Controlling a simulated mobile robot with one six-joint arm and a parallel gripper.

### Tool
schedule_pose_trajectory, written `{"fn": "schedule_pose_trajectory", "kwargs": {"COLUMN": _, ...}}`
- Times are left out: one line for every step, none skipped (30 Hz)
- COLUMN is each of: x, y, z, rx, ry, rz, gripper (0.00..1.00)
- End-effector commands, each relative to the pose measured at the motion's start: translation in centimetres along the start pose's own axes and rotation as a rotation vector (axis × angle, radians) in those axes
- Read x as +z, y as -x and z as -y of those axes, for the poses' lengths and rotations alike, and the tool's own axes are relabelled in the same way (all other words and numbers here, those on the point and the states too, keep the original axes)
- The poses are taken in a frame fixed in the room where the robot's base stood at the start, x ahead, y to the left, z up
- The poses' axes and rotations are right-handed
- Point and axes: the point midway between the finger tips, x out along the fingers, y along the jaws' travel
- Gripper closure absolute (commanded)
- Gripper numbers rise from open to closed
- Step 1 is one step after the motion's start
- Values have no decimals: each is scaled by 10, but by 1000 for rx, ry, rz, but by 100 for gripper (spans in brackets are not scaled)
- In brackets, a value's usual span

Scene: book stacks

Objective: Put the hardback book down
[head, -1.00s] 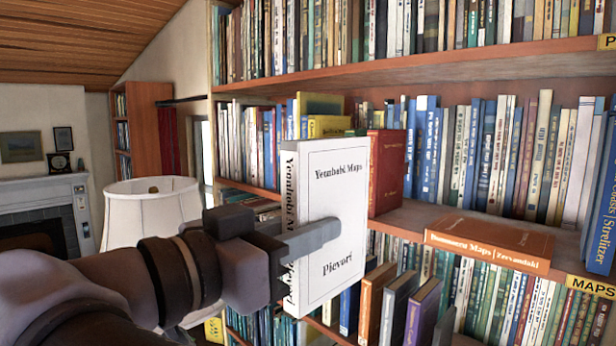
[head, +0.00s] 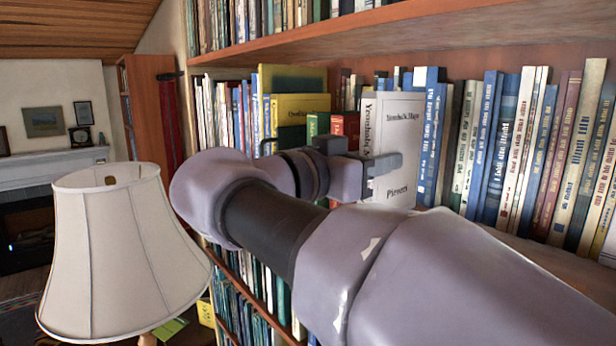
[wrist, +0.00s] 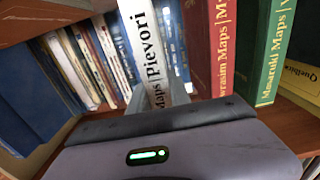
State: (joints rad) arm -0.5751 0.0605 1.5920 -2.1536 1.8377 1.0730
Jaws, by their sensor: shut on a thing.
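The white hardback book (head: 400,137), lettered "Pievori", stands upright in the head view at the middle shelf. My gripper (head: 382,166) is shut on it, with one finger across the front cover. In the wrist view the book's white spine (wrist: 146,45) rises between my fingers. A red book (head: 345,127) is just to its left in the head view, and a row of blue and white books is behind and to its right. The book's lower edge is hidden behind my arm, so I cannot tell whether it touches the shelf.
In the wrist view a red book (wrist: 213,50) and a green book (wrist: 270,50) stand close to the right of the held book. The upper shelf board (head: 450,45) runs above. A white lampshade (head: 122,250) stands at the left, near my arm.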

Motion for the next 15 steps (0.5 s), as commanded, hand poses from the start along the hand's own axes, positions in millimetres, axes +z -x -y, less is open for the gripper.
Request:
{"fn": "schedule_pose_trajectory", "kwargs": {"x": -4, "y": -8, "z": 5, "rx": 3, "ry": 2, "rz": -2, "gripper": 100}}
{"fn": "schedule_pose_trajectory", "kwargs": {"x": -4, "y": -12, "z": 7, "rx": 2, "ry": 0, "rz": -2, "gripper": 100}}
{"fn": "schedule_pose_trajectory", "kwargs": {"x": -2, "y": -16, "z": 10, "rx": 0, "ry": 1, "rz": -2, "gripper": 100}}
{"fn": "schedule_pose_trajectory", "kwargs": {"x": -1, "y": -18, "z": 11, "rx": 0, "ry": 0, "rz": -2, "gripper": 100}}
{"fn": "schedule_pose_trajectory", "kwargs": {"x": 2, "y": -19, "z": 12, "rx": 0, "ry": -1, "rz": -2, "gripper": 100}}
{"fn": "schedule_pose_trajectory", "kwargs": {"x": 7, "y": -20, "z": 12, "rx": 0, "ry": 0, "rz": -1, "gripper": 100}}
{"fn": "schedule_pose_trajectory", "kwargs": {"x": 13, "y": -20, "z": 12, "rx": -1, "ry": 1, "rz": -1, "gripper": 100}}
{"fn": "schedule_pose_trajectory", "kwargs": {"x": 19, "y": -19, "z": 12, "rx": -1, "ry": 1, "rz": -1, "gripper": 100}}
{"fn": "schedule_pose_trajectory", "kwargs": {"x": 27, "y": -19, "z": 12, "rx": -1, "ry": 2, "rz": -1, "gripper": 100}}
{"fn": "schedule_pose_trajectory", "kwargs": {"x": 32, "y": -19, "z": 12, "rx": -1, "ry": 2, "rz": -1, "gripper": 100}}
{"fn": "schedule_pose_trajectory", "kwargs": {"x": 36, "y": -19, "z": 12, "rx": -1, "ry": 1, "rz": -1, "gripper": 100}}
{"fn": "schedule_pose_trajectory", "kwargs": {"x": 38, "y": -19, "z": 12, "rx": -1, "ry": 0, "rz": -1, "gripper": 100}}
{"fn": "schedule_pose_trajectory", "kwargs": {"x": 37, "y": -19, "z": 12, "rx": -1, "ry": -1, "rz": -2, "gripper": 100}}
{"fn": "schedule_pose_trajectory", "kwargs": {"x": 37, "y": -19, "z": 12, "rx": -1, "ry": -1, "rz": -2, "gripper": 100}}
{"fn": "schedule_pose_trajectory", "kwargs": {"x": 36, "y": -19, "z": 12, "rx": -1, "ry": -1, "rz": -2, "gripper": 100}}
